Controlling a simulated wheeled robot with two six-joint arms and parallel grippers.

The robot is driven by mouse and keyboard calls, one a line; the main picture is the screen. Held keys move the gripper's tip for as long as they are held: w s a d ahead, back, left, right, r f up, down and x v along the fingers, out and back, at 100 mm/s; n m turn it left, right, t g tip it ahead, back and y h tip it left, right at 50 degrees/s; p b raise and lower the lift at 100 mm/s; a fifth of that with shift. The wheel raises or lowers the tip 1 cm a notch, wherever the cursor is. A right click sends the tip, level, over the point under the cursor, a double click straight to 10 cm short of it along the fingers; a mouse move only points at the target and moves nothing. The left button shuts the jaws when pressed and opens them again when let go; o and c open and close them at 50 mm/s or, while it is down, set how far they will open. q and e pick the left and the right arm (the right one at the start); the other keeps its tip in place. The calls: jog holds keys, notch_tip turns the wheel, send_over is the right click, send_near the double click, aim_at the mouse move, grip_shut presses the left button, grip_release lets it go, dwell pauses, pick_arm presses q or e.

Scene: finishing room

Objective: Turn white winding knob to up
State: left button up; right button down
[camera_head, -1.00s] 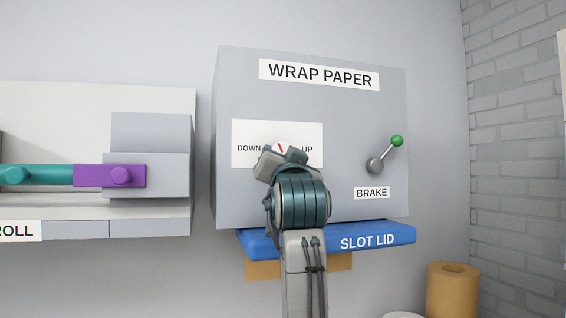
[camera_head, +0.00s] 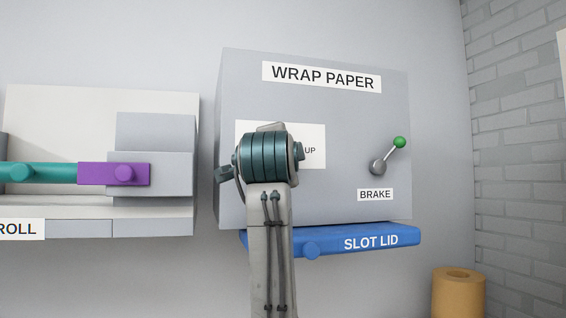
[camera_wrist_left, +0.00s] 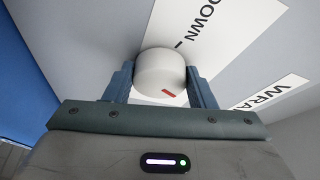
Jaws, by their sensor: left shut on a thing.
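The white winding knob (camera_wrist_left: 160,75) with a red mark shows in the left wrist view, between the two fingers of my left gripper (camera_wrist_left: 161,82), which is shut on it. The DOWN label (camera_wrist_left: 208,25) lies beyond the knob at upper right; the red mark sits on the side of the knob nearer my camera. In the head view my left wrist covers the knob and the DOWN label; the UP label (camera_head: 309,150) shows right of the wrist. My right gripper is in neither view.
The grey WRAP PAPER box (camera_head: 345,115) carries a green-tipped brake lever (camera_head: 388,155) at right. The blue slot lid (camera_head: 370,238) is below. A purple and teal roller (camera_head: 112,174) is at left, a tan roll (camera_head: 459,292) at lower right.

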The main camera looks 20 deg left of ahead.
pick_arm(q)
jog(key=shift+r+m+g+b, duration=0.15)
jog(key=shift+m+g+b, duration=0.8)
jog(key=shift+m, duration=1.05)
jog(key=shift+r+m+g+b, duration=0.1)
jog(key=shift+m+g+b, duration=0.85)
jog(key=shift+m, duration=1.05)
jog(key=shift+w, duration=0.1)
jog(key=o, duration=1)
jog(key=shift+d, duration=0.1)
jog(key=b+v, duration=0.5)
jog(key=v, duration=0.6)
jog(key=shift+f, duration=0.1)
